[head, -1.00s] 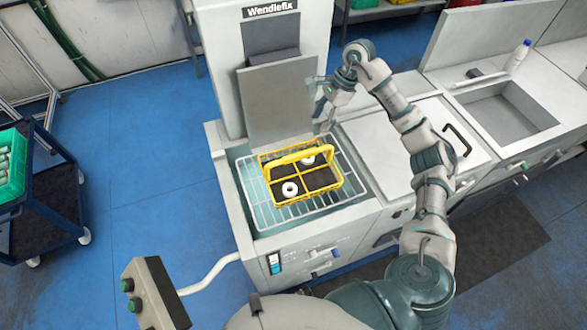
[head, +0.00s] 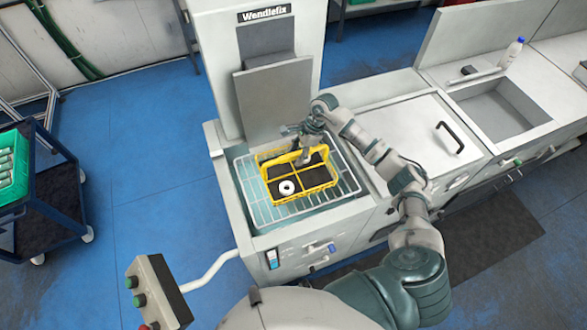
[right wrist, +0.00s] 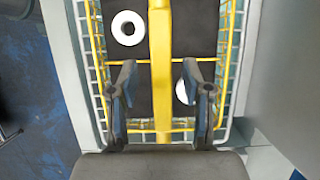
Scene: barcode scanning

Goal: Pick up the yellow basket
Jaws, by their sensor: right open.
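The yellow basket (head: 320,178) stands on a white wire rack (head: 247,195) over the machine's basin. It has a raised yellow handle and dark compartments; a white ring-shaped item (head: 287,187) shows in one of them. My right gripper (head: 302,153) is over the basket's back part, at the handle. In the right wrist view the yellow handle (right wrist: 160,60) runs between the two open fingers of my right gripper (right wrist: 163,80), with gaps on both sides. A second white round item (right wrist: 184,92) is partly hidden by the right finger. My left gripper is not in view.
The grey machine (head: 275,95) labelled Wendlefix rises right behind the basket. A counter with a black-handled lid (head: 405,125) and a sink (head: 500,110) lies to the right. A cart (head: 55,200) with a green crate (head: 12,168) stands at the left, across open blue floor.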

